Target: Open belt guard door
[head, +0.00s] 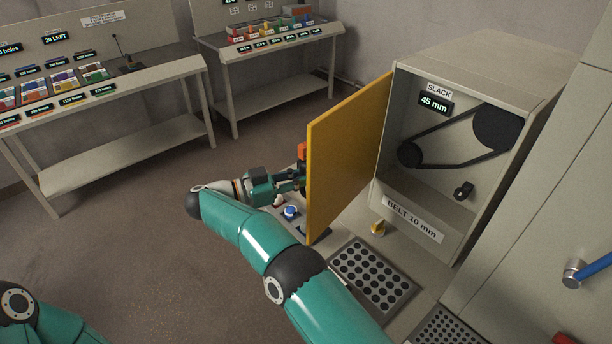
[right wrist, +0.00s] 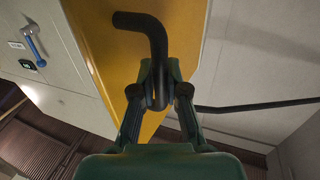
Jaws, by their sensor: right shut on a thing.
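The yellow belt guard door (head: 345,150) stands swung out from the left side of the belt cabinet (head: 535,80), and the inside shows. Inside are a black belt (head: 450,131) around two dark pulleys. In the right wrist view my right gripper (right wrist: 160,88) is shut on the black bent door handle (right wrist: 148,24), against the yellow door (right wrist: 105,40). My left gripper is out of view; only part of my left arm shows at the bottom left.
A blue-handled lever (head: 590,269) is at the right. Two benches stand at the back; floor left is clear.

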